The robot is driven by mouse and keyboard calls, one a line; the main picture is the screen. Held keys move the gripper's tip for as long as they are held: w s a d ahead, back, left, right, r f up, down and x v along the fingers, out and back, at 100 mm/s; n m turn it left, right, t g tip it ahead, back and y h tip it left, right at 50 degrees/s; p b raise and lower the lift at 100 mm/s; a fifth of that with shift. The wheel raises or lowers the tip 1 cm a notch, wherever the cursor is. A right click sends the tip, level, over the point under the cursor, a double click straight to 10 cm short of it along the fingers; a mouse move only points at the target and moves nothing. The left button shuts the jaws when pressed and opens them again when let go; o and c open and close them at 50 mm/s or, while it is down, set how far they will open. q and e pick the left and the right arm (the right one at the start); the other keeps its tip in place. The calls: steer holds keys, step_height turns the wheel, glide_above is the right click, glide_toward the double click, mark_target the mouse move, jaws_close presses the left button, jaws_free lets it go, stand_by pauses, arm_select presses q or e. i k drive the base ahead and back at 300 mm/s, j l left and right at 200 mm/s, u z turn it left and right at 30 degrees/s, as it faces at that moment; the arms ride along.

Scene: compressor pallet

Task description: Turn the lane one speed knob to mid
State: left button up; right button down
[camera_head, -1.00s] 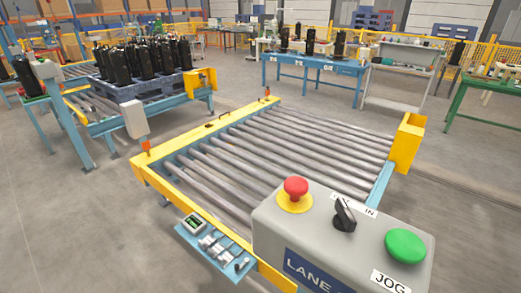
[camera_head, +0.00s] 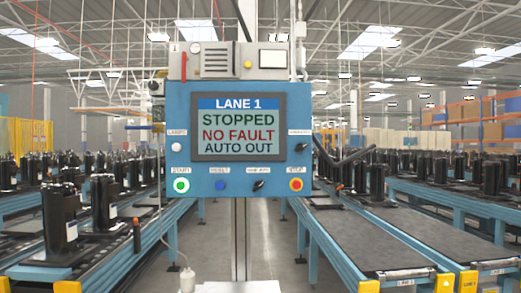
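A blue control panel (camera_head: 240,97) stands straight ahead on a post. Its screen (camera_head: 238,127) reads LANE 1, STOPPED, NO FAULT, AUTO OUT. Below the screen are a green START button (camera_head: 181,185), a blue button (camera_head: 220,185), a small black knob (camera_head: 258,185) and an orange-red STOP button (camera_head: 296,184). Another small black knob (camera_head: 299,147) sits right of the screen, and a pale round control (camera_head: 178,146) sits left of it. The labels at both black knobs are too small to read, so I cannot tell which one sets speed. Neither gripper is in view.
Conveyors with black compressors (camera_head: 60,217) run along the left. On the right, dark conveyor lanes (camera_head: 390,240) have yellow end blocks and LANE labels. A grey box (camera_head: 215,60) tops the panel. A hanging cable with a plug (camera_head: 187,280) is at lower left of the post.

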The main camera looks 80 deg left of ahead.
mark_target(301, 147)
steer(key=l+u, duration=0.15)
steer(key=u, duration=2.25)
